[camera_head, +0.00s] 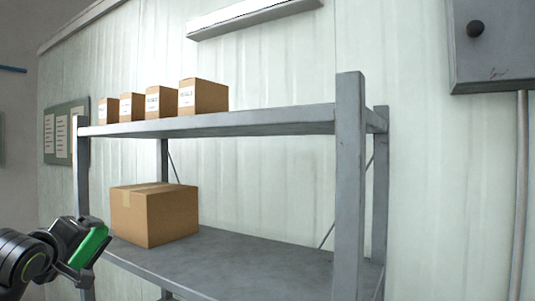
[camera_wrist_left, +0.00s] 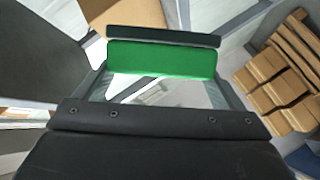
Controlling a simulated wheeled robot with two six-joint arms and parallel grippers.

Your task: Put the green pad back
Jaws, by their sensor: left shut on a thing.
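The green pad (camera_head: 89,247) is a flat bright green block at the lower left of the head view, tilted. It also shows in the left wrist view (camera_wrist_left: 160,60), lying crosswise in front of the wrist with a dark bar along its far edge. My left gripper (camera_head: 80,256) is shut on the pad and holds it in the air at the left front of the grey shelf rack (camera_head: 348,190). The fingers' exact contact with the pad is partly hidden. My right gripper is in neither view.
A large cardboard box (camera_head: 155,214) stands on the rack's lower shelf, close to the right of the pad. Several small boxes (camera_head: 203,96) stand on the upper shelf (camera_head: 270,121). The lower shelf (camera_head: 260,262) is bare to the right. A grey wall cabinet (camera_head: 492,55) hangs at right.

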